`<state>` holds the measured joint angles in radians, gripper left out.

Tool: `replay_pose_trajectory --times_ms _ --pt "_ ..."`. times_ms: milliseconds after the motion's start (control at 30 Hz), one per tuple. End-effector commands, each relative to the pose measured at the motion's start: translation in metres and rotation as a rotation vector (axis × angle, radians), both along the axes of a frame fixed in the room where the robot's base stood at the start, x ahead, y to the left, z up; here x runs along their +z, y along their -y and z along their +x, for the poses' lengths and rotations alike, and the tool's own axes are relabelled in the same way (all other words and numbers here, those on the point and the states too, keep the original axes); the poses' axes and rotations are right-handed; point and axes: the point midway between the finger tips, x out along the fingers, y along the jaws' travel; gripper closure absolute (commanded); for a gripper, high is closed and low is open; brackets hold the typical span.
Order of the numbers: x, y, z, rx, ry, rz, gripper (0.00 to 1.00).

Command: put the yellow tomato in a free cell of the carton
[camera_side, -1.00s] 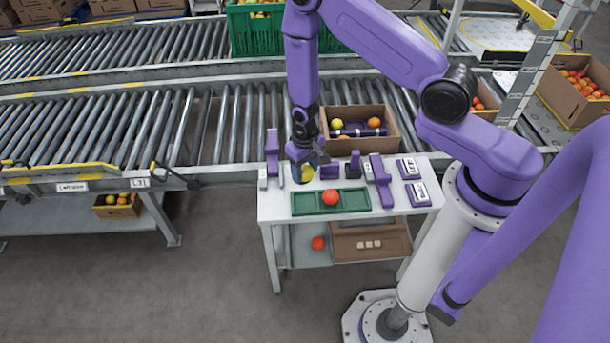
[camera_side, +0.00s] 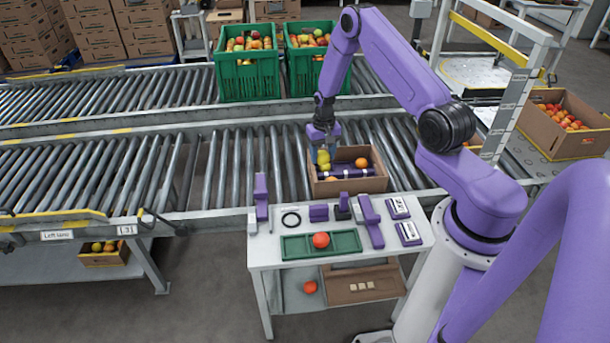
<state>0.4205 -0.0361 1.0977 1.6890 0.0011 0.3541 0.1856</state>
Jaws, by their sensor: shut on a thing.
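The brown carton (camera_side: 362,186) stands on the roller conveyor behind the work table, with dark purple dividers inside. An orange tomato (camera_side: 361,162) is at its back right and another (camera_side: 331,180) at its front left. My gripper (camera_side: 323,151) is shut on the yellow tomato (camera_side: 323,156) above the carton's back left. A second yellow one (camera_side: 325,168) shows just below it, inside the carton. The two overlap in this view, so the gap between them cannot be judged. The front right cell is mostly hidden by the carton's front wall.
Green crates (camera_side: 247,78) of fruit stand on the far conveyor. The rollers left of the carton are clear.

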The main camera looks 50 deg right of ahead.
Motion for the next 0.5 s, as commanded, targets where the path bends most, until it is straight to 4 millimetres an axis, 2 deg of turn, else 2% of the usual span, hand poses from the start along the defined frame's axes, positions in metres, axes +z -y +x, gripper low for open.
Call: replay_pose_trajectory --times_ms 33,200,300,500 --pt "0.0 0.024 -0.001 -0.038 0.003 -0.002 0.61" --pt "0.003 0.082 -0.009 -0.126 0.001 0.0 0.61" --pt "0.005 0.108 -0.015 -0.165 0.002 -0.001 0.61" --pt "0.008 0.147 -0.027 -0.224 0.001 0.0 0.61"
